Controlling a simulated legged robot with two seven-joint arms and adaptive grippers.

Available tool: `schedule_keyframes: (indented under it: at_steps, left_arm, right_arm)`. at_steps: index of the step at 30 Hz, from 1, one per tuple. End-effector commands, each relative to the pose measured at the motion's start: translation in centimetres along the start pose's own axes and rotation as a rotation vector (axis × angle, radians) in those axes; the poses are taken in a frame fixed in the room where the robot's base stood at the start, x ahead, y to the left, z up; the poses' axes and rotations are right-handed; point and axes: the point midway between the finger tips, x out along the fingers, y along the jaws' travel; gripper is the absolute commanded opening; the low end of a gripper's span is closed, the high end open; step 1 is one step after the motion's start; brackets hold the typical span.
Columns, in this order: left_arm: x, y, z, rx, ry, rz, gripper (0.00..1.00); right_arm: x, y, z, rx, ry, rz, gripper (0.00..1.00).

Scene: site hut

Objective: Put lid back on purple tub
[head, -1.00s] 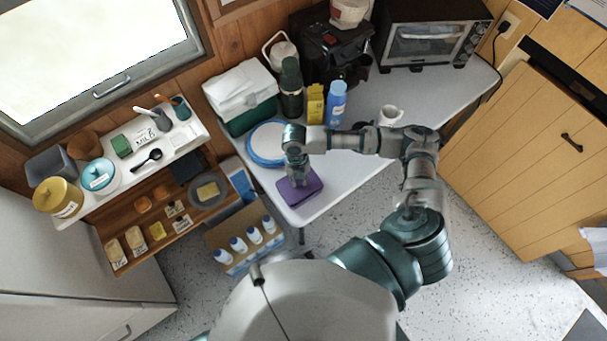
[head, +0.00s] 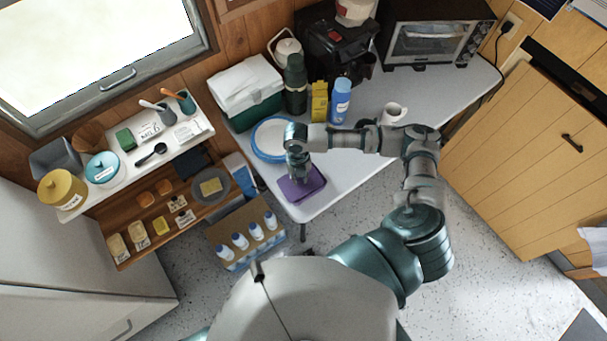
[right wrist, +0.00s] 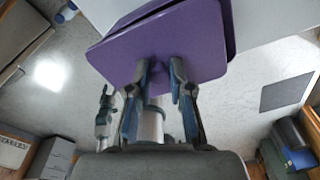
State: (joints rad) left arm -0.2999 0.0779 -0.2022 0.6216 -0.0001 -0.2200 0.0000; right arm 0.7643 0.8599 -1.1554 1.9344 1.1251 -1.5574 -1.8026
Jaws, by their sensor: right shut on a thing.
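The purple lid (right wrist: 160,42) fills the top middle of the right wrist view, with my right gripper (right wrist: 158,72) shut on it. A second purple edge, the tub (right wrist: 229,14), shows behind the lid with a dark line between them. In the head view, my right gripper (head: 299,176) points down at the purple lid (head: 312,188) near the table's front left corner. The lid lies over the tub there and hides most of it. I cannot tell whether the lid is seated or just above the rim.
A blue-rimmed plate (head: 258,142) lies just behind the lid on the white table (head: 345,178). A yellow carton (head: 318,103), blue bottle (head: 340,100) and white mug (head: 393,113) stand farther back. A box of bottles (head: 222,260) is on the floor at the left.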

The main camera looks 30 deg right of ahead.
Motion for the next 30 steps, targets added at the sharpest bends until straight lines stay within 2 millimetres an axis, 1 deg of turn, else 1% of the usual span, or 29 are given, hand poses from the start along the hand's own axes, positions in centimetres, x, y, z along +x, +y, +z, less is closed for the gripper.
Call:
schedule_keyframes:
  at_steps: [4, 9, 11, 17, 20, 23, 30]
  left_arm:
    - [-0.3, -1.2, 0.2, 0.001, -0.003, -0.015, 0.55]
    - [-0.6, -1.6, 0.3, 0.002, -0.004, -0.019, 0.55]
    - [-0.7, -1.4, 0.2, 0.001, -0.003, -0.016, 0.55]
    - [-0.8, 0.7, -0.2, -0.005, 0.002, 0.008, 0.55]
    - [-0.8, 1.1, -0.3, -0.003, 0.003, 0.012, 0.55]
    - [-0.8, 0.8, -0.2, -0.002, 0.002, 0.009, 0.55]
    - [-0.8, -0.9, 0.1, 0.001, -0.002, -0.011, 0.55]
  right_arm:
    - [0.0, -0.2, 0.1, -0.008, 0.002, 0.001, 0.00]
    - [0.0, -0.2, 0.1, -0.021, 0.004, 0.003, 0.00]
    - [-0.1, -0.1, 0.0, -0.026, 0.004, 0.003, 0.00]
    - [-0.2, 0.7, -0.3, -0.037, 0.002, -0.002, 0.00]
    - [-0.3, 0.9, -0.4, -0.038, 0.000, -0.005, 0.00]
    - [-0.3, 1.0, -0.5, -0.038, 0.000, -0.007, 0.00]
    - [-0.2, 0.6, -0.3, -0.038, 0.002, -0.002, 0.00]
